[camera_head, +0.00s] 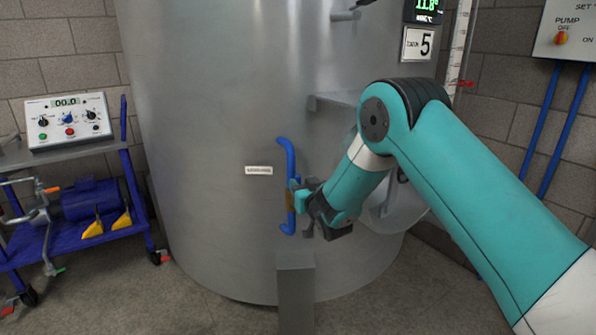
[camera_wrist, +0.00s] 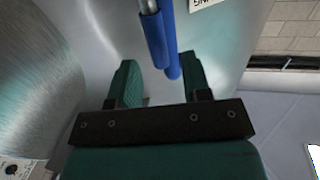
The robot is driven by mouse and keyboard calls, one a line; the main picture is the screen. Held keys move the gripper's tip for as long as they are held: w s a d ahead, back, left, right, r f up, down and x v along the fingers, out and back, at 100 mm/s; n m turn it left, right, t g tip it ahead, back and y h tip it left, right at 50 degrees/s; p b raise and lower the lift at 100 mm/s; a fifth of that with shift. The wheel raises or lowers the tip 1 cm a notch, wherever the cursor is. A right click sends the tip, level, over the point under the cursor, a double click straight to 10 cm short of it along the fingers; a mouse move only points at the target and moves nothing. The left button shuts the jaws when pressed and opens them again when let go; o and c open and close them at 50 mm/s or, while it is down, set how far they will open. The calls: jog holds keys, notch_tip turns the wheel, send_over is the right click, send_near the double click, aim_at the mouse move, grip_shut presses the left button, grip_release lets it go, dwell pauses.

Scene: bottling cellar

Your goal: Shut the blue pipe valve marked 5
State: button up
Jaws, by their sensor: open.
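A blue bar-shaped handle (camera_head: 288,160) with bent ends stands upright on the front of the steel tank (camera_head: 210,130), whose sign (camera_head: 417,43) reads 5. I cannot tell for sure that this handle is the valve; no 5 is readable on it. My gripper (camera_head: 293,200) is at the middle of the handle and hides part of it. In the wrist view, my open fingers (camera_wrist: 160,82) stand either side of the lower end of a blue-sleeved metal bar (camera_wrist: 155,40). Contact cannot be made out.
A small white label (camera_head: 258,170), unreadable, is left of the handle. A grey post (camera_head: 296,295) stands below it. A blue cart (camera_head: 95,205) with a pump and a control box (camera_head: 68,120) is at left. A pump panel (camera_head: 568,30) hangs at upper right.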

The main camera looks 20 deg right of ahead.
aim_at(299, 182)
jog(key=shift+w+a+f, duration=0.1)
jog(key=shift+w+a, duration=0.1)
jog(key=shift+w, duration=1.55)
grip_shut()
